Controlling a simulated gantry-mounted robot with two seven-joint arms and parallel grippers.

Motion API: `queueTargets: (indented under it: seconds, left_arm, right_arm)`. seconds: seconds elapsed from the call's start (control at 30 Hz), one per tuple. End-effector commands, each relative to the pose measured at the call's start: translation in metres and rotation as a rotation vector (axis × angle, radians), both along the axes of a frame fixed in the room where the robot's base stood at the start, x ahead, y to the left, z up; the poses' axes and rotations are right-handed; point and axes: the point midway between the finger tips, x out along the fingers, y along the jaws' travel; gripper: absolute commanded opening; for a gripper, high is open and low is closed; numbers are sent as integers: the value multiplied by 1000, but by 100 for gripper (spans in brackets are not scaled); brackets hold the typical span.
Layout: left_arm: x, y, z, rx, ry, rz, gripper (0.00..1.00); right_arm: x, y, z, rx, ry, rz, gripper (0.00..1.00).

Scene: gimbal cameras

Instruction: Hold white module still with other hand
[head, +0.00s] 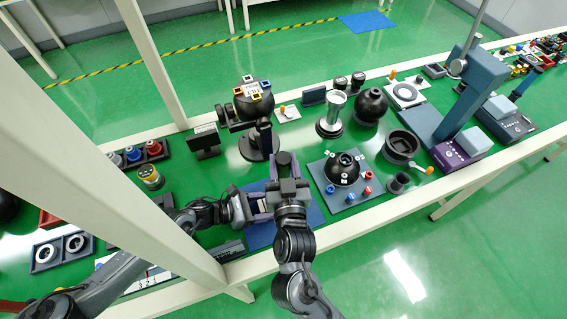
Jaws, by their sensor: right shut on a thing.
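My right gripper (284,171) reaches up from the bottom centre, above the blue mat (262,236). It is shut on a dark piece (283,158) that is mostly covered by the gripper. A black ball-shaped device with coloured square sockets (253,100) stands on a stand just behind the grippers.
A grey plate (348,200) with a black dome (342,168) and red and blue rings lies right of the grippers. A silver cylinder (332,113), a black sphere (370,107) and a blue-grey press (461,98) stand farther right. A white post (108,155) crosses the left side.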

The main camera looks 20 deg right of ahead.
Motion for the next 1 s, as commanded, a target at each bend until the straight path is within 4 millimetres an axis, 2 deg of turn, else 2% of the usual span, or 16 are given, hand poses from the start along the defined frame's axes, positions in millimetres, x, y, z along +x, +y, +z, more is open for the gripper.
queueTargets:
  seconds: [0.03, 0.1, 0.37, 0.53, 0.67, 1.0]
  left_arm:
    - [0, 0, 0, 0, 0, 0, 69]
    - [0, 0, 0, 0, 0, 0, 79]
    - [0, 0, 0, -1, 0, 0, 79]
    - [1, 7, 3, 0, -1, 1, 79]
    - [2, 23, 10, 0, -2, 1, 79]
    - [4, 79, 33, 1, -2, 2, 79]
  right_arm:
    - [0, 0, 1, 0, -2, 0, 6]
    - [0, 0, 1, 0, -2, 0, 6]
    - [0, 0, 1, 0, -2, 0, 6]
    - [0, 0, 1, 0, -2, 0, 6]
    - [0, 0, 1, 0, -2, 0, 6]
    - [0, 0, 1, 0, -2, 0, 6]
